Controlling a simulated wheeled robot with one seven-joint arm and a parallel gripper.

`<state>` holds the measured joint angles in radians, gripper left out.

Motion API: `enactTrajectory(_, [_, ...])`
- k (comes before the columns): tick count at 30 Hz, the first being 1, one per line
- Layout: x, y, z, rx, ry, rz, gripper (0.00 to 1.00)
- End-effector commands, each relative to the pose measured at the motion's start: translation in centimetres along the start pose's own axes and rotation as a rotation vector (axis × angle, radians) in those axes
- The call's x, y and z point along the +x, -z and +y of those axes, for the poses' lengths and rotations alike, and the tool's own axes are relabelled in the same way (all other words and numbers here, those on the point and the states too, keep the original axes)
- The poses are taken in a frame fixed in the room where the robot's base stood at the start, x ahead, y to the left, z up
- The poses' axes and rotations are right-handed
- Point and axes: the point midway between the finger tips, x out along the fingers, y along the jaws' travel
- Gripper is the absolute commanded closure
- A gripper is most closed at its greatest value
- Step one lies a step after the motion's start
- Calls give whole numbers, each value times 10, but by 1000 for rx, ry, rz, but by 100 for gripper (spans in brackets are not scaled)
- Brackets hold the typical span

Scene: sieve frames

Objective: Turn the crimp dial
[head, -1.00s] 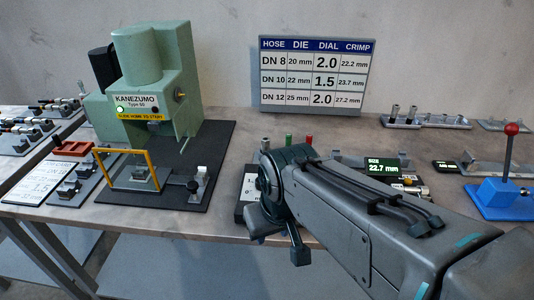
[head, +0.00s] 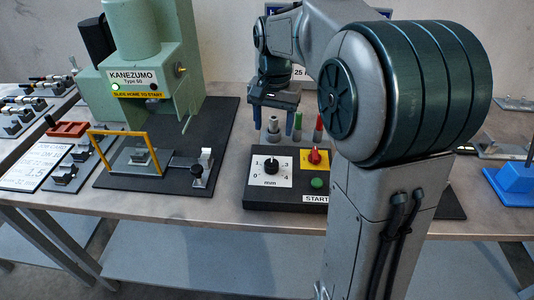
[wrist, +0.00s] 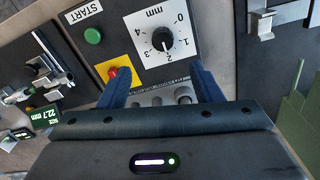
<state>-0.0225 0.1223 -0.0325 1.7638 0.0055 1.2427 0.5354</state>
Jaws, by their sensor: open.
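The crimp dial (head: 271,166) is a black knob on a white scale plate marked in mm, on the black control box (head: 257,193). In the wrist view the dial (wrist: 161,39) lies ahead of my gripper (wrist: 163,84), between the lines of its two blue fingers. Its white pointer mark appears to be near 2. My gripper (head: 277,115) is open and empty. In the head view it points down behind the box, over the row of small pegs, and does not touch the dial.
A red switch on yellow (head: 315,157) and a green START button (head: 317,183) sit right of the dial. Coloured pegs (head: 318,128) stand behind the box. The green press (head: 150,60) stands at left. My arm hides most of the wall chart (head: 283,8).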

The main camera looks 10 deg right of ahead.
Motion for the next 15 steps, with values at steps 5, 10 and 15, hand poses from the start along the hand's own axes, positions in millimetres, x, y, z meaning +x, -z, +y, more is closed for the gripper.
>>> enactTrajectory(5, [7,10,-6,31,-9,-12,41])
enactTrajectory(10, [29,8,-6,31,-10,-15,41])
enactTrajectory(15, [65,8,-5,30,-11,-16,41])
